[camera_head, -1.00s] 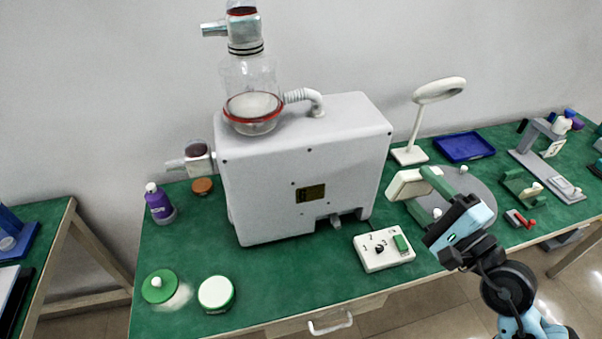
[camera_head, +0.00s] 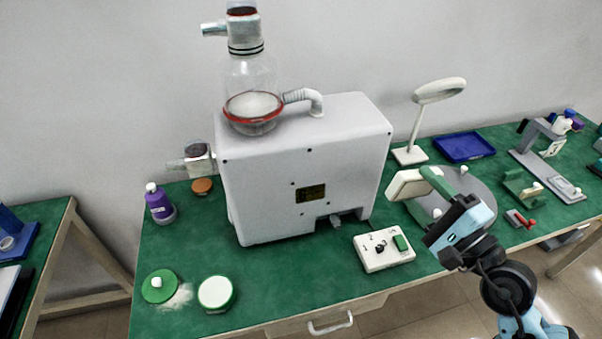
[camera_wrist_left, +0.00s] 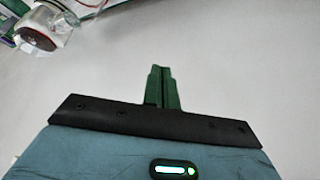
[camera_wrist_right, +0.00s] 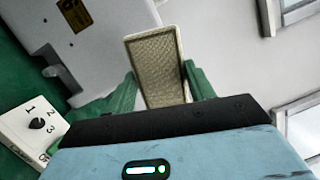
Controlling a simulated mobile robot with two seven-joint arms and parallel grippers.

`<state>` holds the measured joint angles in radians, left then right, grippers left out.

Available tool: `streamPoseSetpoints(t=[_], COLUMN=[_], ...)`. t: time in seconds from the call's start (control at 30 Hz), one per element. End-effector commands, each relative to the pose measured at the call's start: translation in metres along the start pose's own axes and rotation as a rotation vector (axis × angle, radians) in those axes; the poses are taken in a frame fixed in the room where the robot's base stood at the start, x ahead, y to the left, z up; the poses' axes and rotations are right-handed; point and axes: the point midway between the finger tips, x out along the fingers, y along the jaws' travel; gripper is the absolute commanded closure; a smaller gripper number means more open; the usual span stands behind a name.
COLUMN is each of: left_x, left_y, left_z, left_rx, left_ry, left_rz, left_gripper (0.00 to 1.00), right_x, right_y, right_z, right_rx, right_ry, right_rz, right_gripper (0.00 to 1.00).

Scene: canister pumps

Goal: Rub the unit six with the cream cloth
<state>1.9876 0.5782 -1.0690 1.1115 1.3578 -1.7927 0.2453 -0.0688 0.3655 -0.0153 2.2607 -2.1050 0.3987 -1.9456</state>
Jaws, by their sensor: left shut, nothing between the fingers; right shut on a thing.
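My right gripper (camera_head: 424,188) is shut on a cream pad-like piece (camera_head: 404,184), which I take for the cream cloth. In the right wrist view, the piece (camera_wrist_right: 157,68) has a woven tan face and sits between green fingers. It is held right of the big pale grey machine (camera_head: 300,170), above the table; I cannot tell whether they touch. The machine has a yellow label, and I can read no number six on it. My left gripper (camera_wrist_left: 163,88) is shut and empty in the left wrist view, and outside the head view.
A white switch box (camera_head: 384,249) marked with numbers stands in front of the machine. A lamp (camera_head: 410,152) and a blue tray (camera_head: 463,147) are behind the right gripper. A purple bottle (camera_head: 159,203), a green lid (camera_head: 159,286) and a white-topped jar (camera_head: 216,293) stand left.

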Motion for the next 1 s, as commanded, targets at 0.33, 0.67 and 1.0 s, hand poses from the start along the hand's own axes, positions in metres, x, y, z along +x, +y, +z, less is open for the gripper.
streamPoseSetpoints(t=[0.33,0.67,1.0], left_x=[0.001,0.006,0.011], left_y=[0.0,0.0,0.0], left_z=[0.001,0.003,0.006], left_rx=[0.0,0.0,0.0], left_ry=[0.0,-0.001,0.0], left_rz=[0.0,0.0,0.0], left_gripper=[1.0,1.0,1.0], right_x=[0.0,0.0,0.0], right_y=[0.0,0.0,0.0], right_z=[0.0,0.0,0.0], right_rx=[0.0,0.0,0.0], right_ry=[0.0,0.0,0.0], right_rz=[0.0,0.0,0.0], right_gripper=[0.65,0.65,0.65])
